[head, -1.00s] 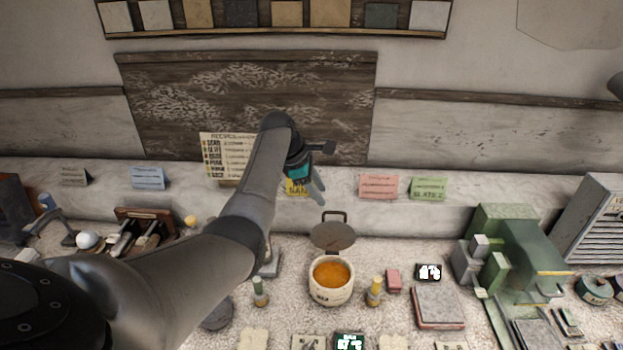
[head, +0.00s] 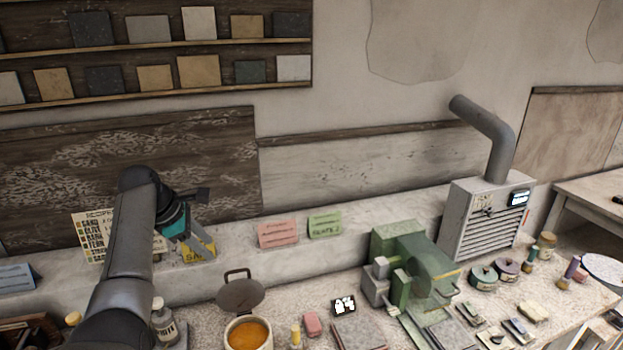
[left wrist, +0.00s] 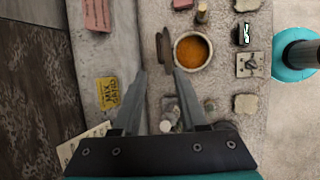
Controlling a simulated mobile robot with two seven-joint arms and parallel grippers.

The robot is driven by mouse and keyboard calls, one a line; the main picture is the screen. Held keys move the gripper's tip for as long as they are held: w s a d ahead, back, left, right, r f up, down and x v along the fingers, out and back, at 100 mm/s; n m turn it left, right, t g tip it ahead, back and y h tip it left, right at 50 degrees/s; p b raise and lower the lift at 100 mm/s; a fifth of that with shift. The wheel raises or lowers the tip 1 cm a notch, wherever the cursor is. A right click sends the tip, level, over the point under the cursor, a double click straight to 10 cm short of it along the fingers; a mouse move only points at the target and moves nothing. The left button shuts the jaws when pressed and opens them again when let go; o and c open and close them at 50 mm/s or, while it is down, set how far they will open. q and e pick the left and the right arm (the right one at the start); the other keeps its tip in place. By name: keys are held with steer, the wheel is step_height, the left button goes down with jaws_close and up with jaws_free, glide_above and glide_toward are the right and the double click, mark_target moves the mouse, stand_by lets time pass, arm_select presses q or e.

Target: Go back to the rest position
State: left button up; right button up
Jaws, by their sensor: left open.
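My left arm comes in from the lower left in the head view. Its gripper (head: 205,240) is high over the back of the bench, near the yellow card (head: 198,251) against the back wall. In the left wrist view the gripper's two fingers (left wrist: 161,73) are spread apart with nothing held between them. Beyond the fingertips are the white pot (left wrist: 192,50) of orange liquid and its dark lid. The pot also shows in the head view (head: 247,345), cut off by the lower edge. My right gripper is not in view.
A green machine (head: 415,262) and a grey vented box (head: 487,222) with a pipe stand to the right. Pink (head: 278,233) and green (head: 325,225) cards stand along the back ledge.

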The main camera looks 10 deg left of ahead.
arm_select(q)
steer(key=s+d+f+m+g+y, duration=0.1)
steer(key=s+d+f+m+y, duration=0.1)
steer(key=s+d+f+m, duration=0.35)
steer(key=s+d+f+m+y, duration=0.1)
steer(key=s+d+f+m, duration=0.2)
steer(key=s+f+m, duration=0.5)
steer(key=s+d+r+m+h, duration=0.1)
steer(key=s+d+m, duration=0.5)
steer(key=s, duration=0.4)
steer(key=s+d+m, duration=0.6)
steer(key=s+d, duration=0.1)
steer(key=s, duration=0.3)
step_height(320, 180, down, 32)
steer(key=g+b, duration=0.1)
steer(key=b, duration=1.1)
steer(key=s+a+f+g+b, duration=0.1)
steer(key=s+f+b, duration=0.4)
steer(key=f, duration=0.8)
steer(key=s+a+f+b, duration=0.2)
steer(key=s+f+b, duration=0.4)
steer(key=s+f, duration=0.6)
step_height(320, 180, down, 2)
steer(key=shift+f+m+g, duration=0.2)
steer(key=shift+m+g, duration=0.15)
steer(key=shift+g, duration=0.05)
